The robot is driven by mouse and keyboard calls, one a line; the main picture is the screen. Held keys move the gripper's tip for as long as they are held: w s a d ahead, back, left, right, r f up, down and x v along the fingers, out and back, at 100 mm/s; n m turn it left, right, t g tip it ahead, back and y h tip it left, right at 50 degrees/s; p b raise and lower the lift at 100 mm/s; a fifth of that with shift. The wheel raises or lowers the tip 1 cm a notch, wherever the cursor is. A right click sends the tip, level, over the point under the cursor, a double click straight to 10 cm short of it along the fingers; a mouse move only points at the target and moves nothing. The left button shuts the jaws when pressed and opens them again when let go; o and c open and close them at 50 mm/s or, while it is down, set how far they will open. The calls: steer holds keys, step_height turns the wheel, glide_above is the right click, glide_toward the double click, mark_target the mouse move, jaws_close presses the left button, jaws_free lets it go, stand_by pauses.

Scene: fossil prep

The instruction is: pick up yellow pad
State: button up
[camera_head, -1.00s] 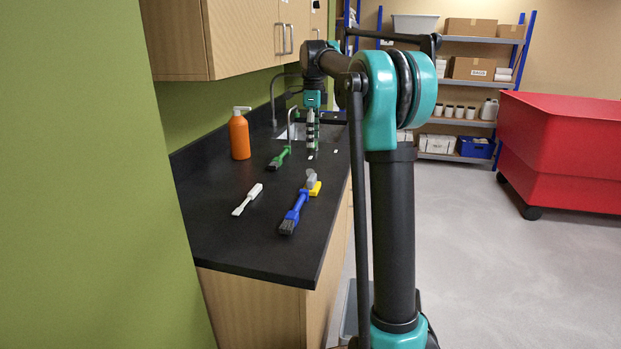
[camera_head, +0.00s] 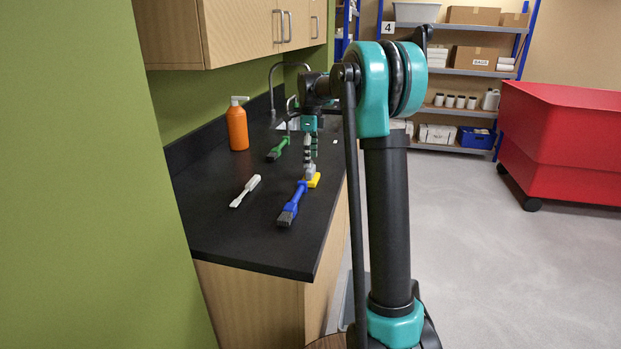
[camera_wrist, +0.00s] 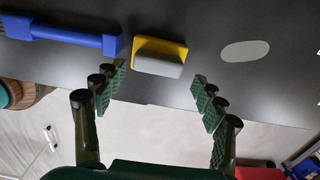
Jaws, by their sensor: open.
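The yellow pad (camera_wrist: 160,46) lies on the black counter, with a grey block-like part on its near face in the wrist view. In the head view the yellow pad (camera_head: 315,181) shows beside the blue brush, partly hidden by the grey part. My gripper (camera_wrist: 158,92) is open, its green padded fingers spread to either side below the pad in the wrist view. In the head view my gripper (camera_head: 310,163) points down just above and behind the pad. Nothing is between the fingers, and I cannot tell the exact gap to the pad.
A blue brush (camera_head: 292,206) lies close to the pad's left, nearly touching it. A white brush (camera_head: 246,190), a green brush (camera_head: 278,149) and an orange bottle (camera_head: 238,128) are farther left. A pale oval (camera_wrist: 245,50) lies right of the pad. The counter's edge is near.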

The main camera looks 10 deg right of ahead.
mark_target(311, 169)
steer(key=shift+s+f, duration=0.1)
steer(key=shift+f, duration=2.5)
steer(key=c, duration=0.9)
